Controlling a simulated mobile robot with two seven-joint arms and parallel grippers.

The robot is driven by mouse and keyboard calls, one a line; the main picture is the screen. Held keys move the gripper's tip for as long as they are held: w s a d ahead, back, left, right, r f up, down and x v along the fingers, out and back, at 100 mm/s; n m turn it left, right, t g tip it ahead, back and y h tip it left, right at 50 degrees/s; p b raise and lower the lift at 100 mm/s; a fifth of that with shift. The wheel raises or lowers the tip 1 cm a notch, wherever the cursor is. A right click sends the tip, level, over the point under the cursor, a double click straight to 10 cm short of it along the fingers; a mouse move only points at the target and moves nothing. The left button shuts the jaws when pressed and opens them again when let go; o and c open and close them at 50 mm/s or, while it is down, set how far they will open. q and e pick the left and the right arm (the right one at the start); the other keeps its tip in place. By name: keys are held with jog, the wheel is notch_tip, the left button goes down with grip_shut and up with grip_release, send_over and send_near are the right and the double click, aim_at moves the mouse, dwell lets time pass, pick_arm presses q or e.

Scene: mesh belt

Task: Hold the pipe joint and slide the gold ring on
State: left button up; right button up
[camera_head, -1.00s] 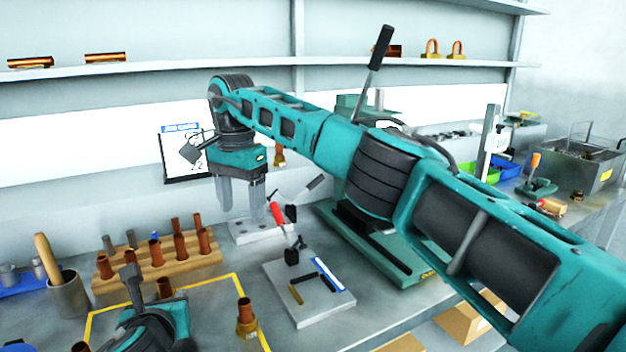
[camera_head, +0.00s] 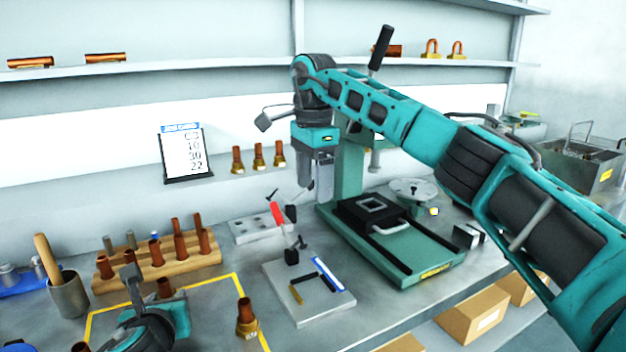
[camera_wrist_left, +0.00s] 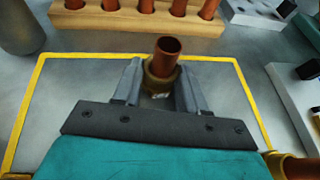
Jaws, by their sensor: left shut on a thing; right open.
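My left gripper (camera_wrist_left: 160,82) is at the lower left in the head view, shut on a copper pipe joint (camera_wrist_left: 167,46). The joint stands upright between the fingers, its open end up. A gold collar (camera_wrist_left: 152,78) surrounds its lower part, partly hidden by the fingers; I cannot tell whether it is a loose ring. A second copper joint with a gold base (camera_head: 246,317) stands at the right side of the yellow outline. My right gripper (camera_head: 316,192) is open, pointing down, empty, beside the green press. No separate gold ring can be made out.
A wooden rack (camera_head: 152,270) of copper pipes stands behind the yellow outline (camera_head: 218,279). A cup (camera_head: 68,297) is left of it. A grey plate with tools (camera_head: 310,297) and the green press (camera_head: 400,265) lie to the right. Several gold-based copper fittings (camera_head: 258,157) are at the back.

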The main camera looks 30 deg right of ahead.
dwell(0.4)
pick_arm(q)
jog(key=o, duration=1.2)
jog(key=shift+o, duration=0.2)
jog(key=shift+s, duration=0.1)
